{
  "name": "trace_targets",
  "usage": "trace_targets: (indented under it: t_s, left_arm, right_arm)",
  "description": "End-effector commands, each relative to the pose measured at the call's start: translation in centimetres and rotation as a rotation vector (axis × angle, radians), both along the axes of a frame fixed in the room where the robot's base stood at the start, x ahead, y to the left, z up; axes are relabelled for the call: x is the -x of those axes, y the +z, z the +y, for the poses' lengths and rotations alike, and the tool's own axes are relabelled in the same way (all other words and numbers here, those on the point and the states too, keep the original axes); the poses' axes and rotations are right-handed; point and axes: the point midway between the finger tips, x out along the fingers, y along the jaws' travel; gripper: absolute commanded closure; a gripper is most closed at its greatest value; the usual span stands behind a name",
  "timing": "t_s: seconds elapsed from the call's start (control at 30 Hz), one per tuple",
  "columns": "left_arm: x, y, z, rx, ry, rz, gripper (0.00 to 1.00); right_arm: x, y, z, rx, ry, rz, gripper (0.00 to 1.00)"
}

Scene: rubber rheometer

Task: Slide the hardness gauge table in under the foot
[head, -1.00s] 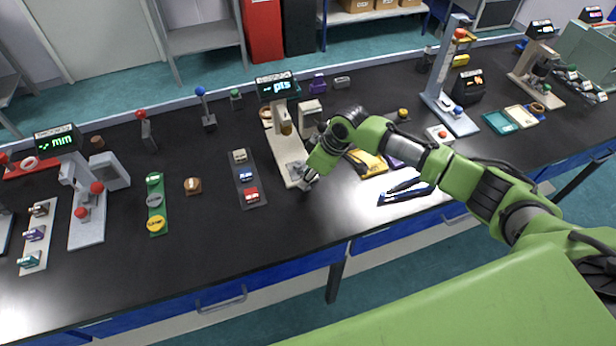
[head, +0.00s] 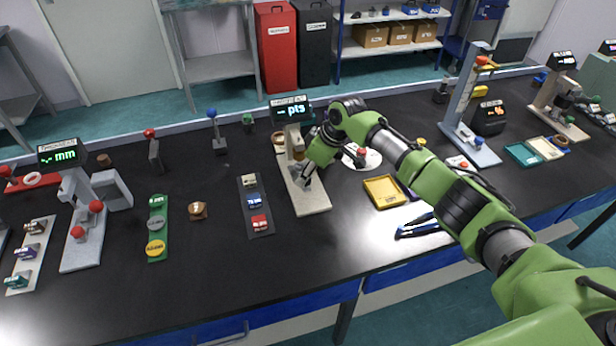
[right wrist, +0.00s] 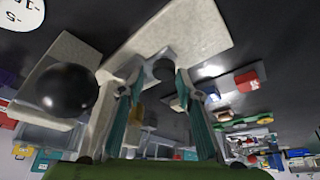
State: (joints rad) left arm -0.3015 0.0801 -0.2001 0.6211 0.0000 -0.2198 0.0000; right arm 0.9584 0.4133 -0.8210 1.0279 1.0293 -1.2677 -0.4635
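The hardness gauge (head: 290,112) has a lit "pts" display, a column and a long cream base plate (head: 314,203). A small grey block, apparently its table (head: 298,169), sits on the plate below the gauge head; my gripper partly covers it. My right gripper (head: 305,182) reaches down to the plate in front of the gauge. In the right wrist view my right gripper (right wrist: 158,78) has its fingers apart, with a grey block and dark round part (right wrist: 163,69) between or just beyond the tips. Contact is unclear, and the foot is not clearly visible. My left gripper is out of view.
A dark tray with small labelled blocks (head: 264,225) lies left of the gauge. A yellow tray (head: 384,191) and blue-handled tool (head: 417,229) lie to the right. A white disc with a red knob (head: 362,154) stands behind my arm.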

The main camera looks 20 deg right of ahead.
Motion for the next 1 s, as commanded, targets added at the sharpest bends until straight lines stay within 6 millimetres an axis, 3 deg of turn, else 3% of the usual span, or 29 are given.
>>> trace_targets:
  t_s: [0.33, 0.47, 0.8, 1.0]
  left_arm:
    - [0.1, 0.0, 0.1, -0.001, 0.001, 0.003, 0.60]
    - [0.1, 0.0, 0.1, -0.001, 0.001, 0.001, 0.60]
    - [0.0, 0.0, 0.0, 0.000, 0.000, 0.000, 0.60]
    - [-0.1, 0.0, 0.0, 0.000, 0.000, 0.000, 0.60]
  right_arm:
    - [0.2, -0.1, 0.0, 0.001, 0.002, 0.007, 0.62]
    - [0.5, 0.7, -0.3, 0.001, 0.003, 0.007, 0.62]
    - [2.1, 7.1, -2.2, 0.001, 0.002, 0.004, 0.62]
    - [2.9, 9.9, -3.0, 0.000, 0.002, 0.005, 0.62]
